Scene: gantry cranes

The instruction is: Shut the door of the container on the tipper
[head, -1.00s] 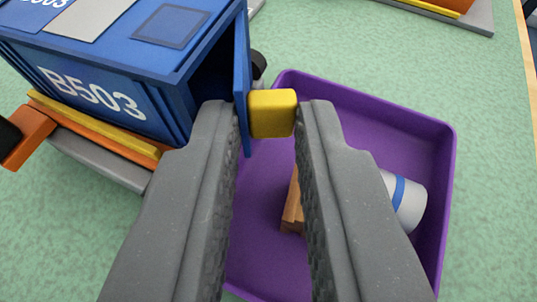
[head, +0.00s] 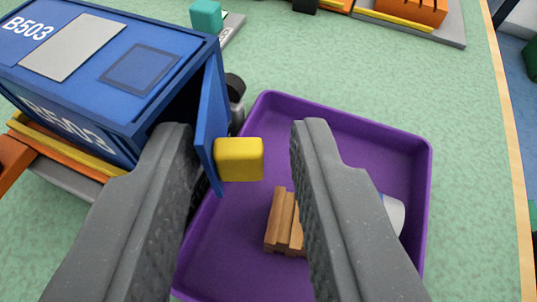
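The blue container (head: 105,62) marked B503 sits on the orange, yellow and grey tipper (head: 65,160) at the left. Its blue door (head: 213,115) stands open at the container's right end, with a dark gap behind it. A yellow block handle (head: 239,159) sticks out from the door's right face. My gripper (head: 240,128) is open, its grey fingers on either side of the handle. The left finger lies near the door's left side and hides part of the container's opening. The right finger is clear of the handle. I cannot tell whether the left finger touches the door.
A purple tray (head: 345,122) lies under and right of my gripper, holding brown wooden pieces (head: 284,222) and a white cylinder (head: 395,214). A dark cylinder (head: 235,88) stands behind the door. A teal block (head: 206,15) and orange vehicles (head: 412,10) are farther back. Green floor between is clear.

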